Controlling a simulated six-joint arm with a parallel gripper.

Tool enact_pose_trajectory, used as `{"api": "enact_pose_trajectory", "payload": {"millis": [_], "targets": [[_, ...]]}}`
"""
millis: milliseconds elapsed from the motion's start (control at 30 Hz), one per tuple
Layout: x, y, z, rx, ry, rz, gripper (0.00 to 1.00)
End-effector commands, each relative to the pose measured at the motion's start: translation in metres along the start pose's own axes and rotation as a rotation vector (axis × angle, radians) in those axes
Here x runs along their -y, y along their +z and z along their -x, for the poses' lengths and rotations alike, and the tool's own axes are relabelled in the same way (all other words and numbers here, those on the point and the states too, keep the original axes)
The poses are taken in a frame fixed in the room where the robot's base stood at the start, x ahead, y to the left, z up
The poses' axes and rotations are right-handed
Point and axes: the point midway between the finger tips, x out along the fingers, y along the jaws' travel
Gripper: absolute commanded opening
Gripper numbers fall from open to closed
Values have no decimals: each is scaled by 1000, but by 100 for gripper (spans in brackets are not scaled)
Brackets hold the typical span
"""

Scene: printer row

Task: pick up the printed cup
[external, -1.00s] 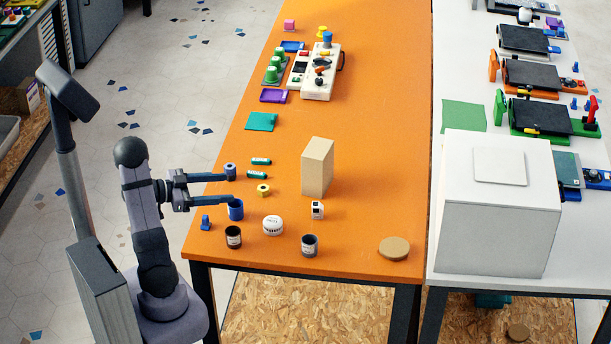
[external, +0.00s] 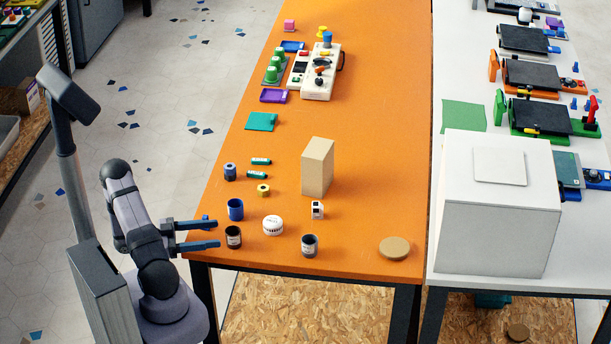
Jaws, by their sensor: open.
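A blue open-topped cup (external: 235,209), which looks like the printed cup, stands upright near the left edge of the orange table (external: 375,180). My gripper (external: 219,234) is open, with its two blue-grey fingers pointing right over the table's front left corner. Nothing is held between the fingers. The fingertips are in front of the cup and a little left of it in the picture, apart from it. The cup is fully in view.
A dark labelled jar (external: 233,237) stands just right of my fingertips. A white round tub (external: 272,225), another dark jar (external: 309,245) and a beige box (external: 317,167) stand further right.

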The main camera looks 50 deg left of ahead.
Motion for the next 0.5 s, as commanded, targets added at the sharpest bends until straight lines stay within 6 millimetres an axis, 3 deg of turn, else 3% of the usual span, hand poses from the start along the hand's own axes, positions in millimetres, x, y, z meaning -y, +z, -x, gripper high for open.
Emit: {"api": "enact_pose_trajectory", "payload": {"millis": [500], "targets": [[-1,1,-22,0,0,1,58]]}}
